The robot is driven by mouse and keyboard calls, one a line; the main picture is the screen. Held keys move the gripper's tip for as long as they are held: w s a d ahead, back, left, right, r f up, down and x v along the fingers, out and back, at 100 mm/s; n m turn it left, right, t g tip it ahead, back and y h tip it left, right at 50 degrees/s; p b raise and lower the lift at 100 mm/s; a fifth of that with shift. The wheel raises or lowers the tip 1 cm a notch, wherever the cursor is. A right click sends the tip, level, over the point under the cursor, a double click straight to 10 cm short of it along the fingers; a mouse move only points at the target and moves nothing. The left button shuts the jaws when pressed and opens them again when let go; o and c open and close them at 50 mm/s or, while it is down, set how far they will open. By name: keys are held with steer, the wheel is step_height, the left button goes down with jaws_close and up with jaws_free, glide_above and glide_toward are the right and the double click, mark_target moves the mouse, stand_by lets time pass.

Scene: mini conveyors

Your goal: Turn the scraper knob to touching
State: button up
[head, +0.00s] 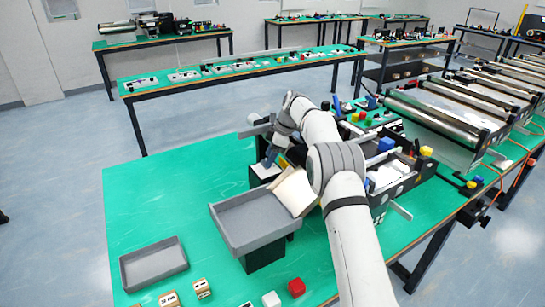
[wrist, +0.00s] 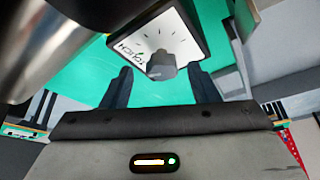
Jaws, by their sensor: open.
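The scraper knob (wrist: 161,64) is a dark grey knob on a white dial plate (wrist: 183,38) with tick marks and partly readable lettering, in the wrist view. My gripper (wrist: 160,72) is open, with one dark finger on each side of the knob's near end. I cannot tell whether either finger touches it. The knob's pointer direction is not clear. In the head view my gripper (head: 271,158) is small at the end of my arm, beside the conveyor, and the knob cannot be made out there.
A grey tray on a black block (head: 250,238) stands left of my arm, and a lower grey tray (head: 150,278) lies front left. A red cube (head: 296,287) and a white cube (head: 271,299) lie in front. The green table's left part is clear.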

steer(key=v, duration=0.7)
steer(key=shift+r, duration=0.15)
steer(key=shift+d, duration=0.1)
